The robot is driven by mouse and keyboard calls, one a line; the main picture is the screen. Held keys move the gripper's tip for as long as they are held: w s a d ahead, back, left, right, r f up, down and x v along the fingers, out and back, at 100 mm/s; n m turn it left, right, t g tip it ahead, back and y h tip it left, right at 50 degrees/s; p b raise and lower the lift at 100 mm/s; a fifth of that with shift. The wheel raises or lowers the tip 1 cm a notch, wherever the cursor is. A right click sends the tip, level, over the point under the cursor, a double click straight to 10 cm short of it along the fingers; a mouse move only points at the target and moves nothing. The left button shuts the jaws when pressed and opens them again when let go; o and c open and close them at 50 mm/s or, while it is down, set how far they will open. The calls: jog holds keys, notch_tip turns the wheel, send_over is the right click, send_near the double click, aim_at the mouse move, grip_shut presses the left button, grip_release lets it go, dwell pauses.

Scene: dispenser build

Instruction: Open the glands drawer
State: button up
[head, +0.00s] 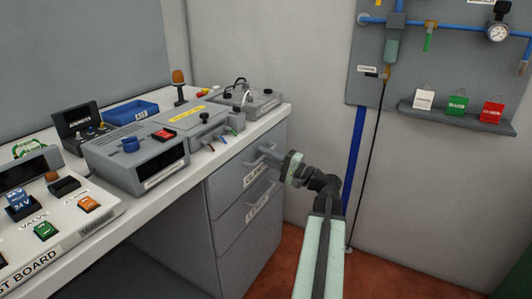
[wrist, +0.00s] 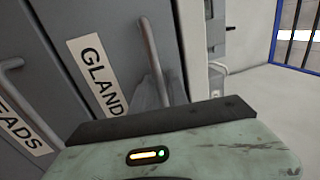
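The glands drawer (head: 228,183) is the upper grey drawer of the cabinet under the bench. Its front looks flush, so it appears shut. Its label, reading GLANDS, also shows in the wrist view (wrist: 95,75). The bar handle (wrist: 150,58) stands upright in the wrist view, just past my gripper (wrist: 160,112). In the head view my gripper (head: 281,164) is right at the drawer front, by the handle's right end. The fingertips are not clear, so I cannot tell whether they are around the handle or touching it.
The leads drawer (head: 236,233) is below, with its own handle (wrist: 12,64). The bench top (head: 266,117) above carries grey devices and a blue tray (head: 131,113). A panel with a shelf (head: 455,117) hangs on the right wall. Red floor (head: 385,278) is open at right.

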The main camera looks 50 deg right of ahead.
jog(key=shift+w+a, duration=0.1)
jog(key=shift+w, duration=0.05)
grip_shut()
jog(key=shift+f, duration=0.1)
dwell(1.2)
